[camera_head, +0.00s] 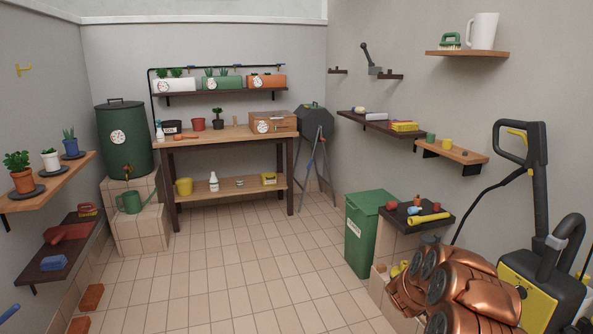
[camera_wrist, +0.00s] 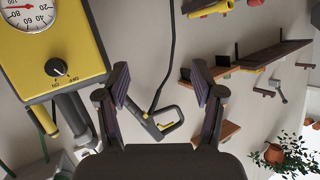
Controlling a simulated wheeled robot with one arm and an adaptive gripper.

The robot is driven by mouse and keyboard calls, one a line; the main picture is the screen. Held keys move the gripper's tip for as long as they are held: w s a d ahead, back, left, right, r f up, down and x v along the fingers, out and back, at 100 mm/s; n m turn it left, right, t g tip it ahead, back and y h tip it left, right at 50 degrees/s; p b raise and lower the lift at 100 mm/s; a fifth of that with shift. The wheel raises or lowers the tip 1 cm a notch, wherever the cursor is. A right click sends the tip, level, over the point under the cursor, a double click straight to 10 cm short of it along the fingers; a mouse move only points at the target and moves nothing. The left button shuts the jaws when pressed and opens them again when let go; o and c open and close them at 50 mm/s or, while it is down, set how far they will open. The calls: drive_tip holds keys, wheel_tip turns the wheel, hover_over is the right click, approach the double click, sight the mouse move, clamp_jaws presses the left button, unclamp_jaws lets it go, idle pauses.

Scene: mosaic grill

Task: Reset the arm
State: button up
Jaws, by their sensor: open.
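My arm shows as copper-coloured links at the lower right of the head view, folded close in front of the yellow and black pressure washer (camera_head: 525,290). My gripper is not visible in the head view. In the wrist view my gripper (camera_wrist: 165,85) is open, its two dark fingers spread wide with nothing between them. The washer's yellow body (camera_wrist: 60,45) with a gauge and a knob fills the upper left of the wrist view. Its black handle (camera_wrist: 155,122) shows beyond the gap between the fingers, seemingly apart from them.
A green bin (camera_head: 365,235) and a dark shelf (camera_head: 440,213) with small items stand near my arm. Wall shelves (camera_head: 468,52) line the right side. A wooden workbench (camera_head: 225,135) stands at the back. The tiled floor (camera_head: 235,265) in the middle is clear.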

drive_tip(key=s+a+r+n+y, duration=0.1)
drive_tip(key=a+r+n+y, duration=0.25)
drive_tip(key=a, duration=0.65)
drive_tip(key=s+a+r+n+y, duration=0.2)
drive_tip(key=a+r+y, duration=0.25)
drive_tip(key=a, duration=0.65)
drive_tip(key=s+a+r+n+g+y, duration=0.3)
drive_tip(key=s+a+y, duration=0.1)
drive_tip(key=s+a, duration=0.75)
drive_tip(key=s+d+r+n+g+h, duration=0.1)
drive_tip(key=s+d+g, duration=0.15)
drive_tip(key=s, duration=1.15)
drive_tip(key=s+d+n+g, duration=0.15)
drive_tip(key=s+g, duration=0.25)
drive_tip(key=s, duration=1.1)
drive_tip(key=s+d+r+g+h, duration=0.1)
drive_tip(key=s+d+g, duration=0.2)
drive_tip(key=s, duration=1.1)
drive_tip(key=s+p+v, duration=0.2)
drive_tip(key=p+v, duration=1)
drive_tip(key=shift+a+r+t+p, duration=0.3)
drive_tip(key=shift+r+t, duration=0.05)
drive_tip(key=shift+r, duration=0.3)
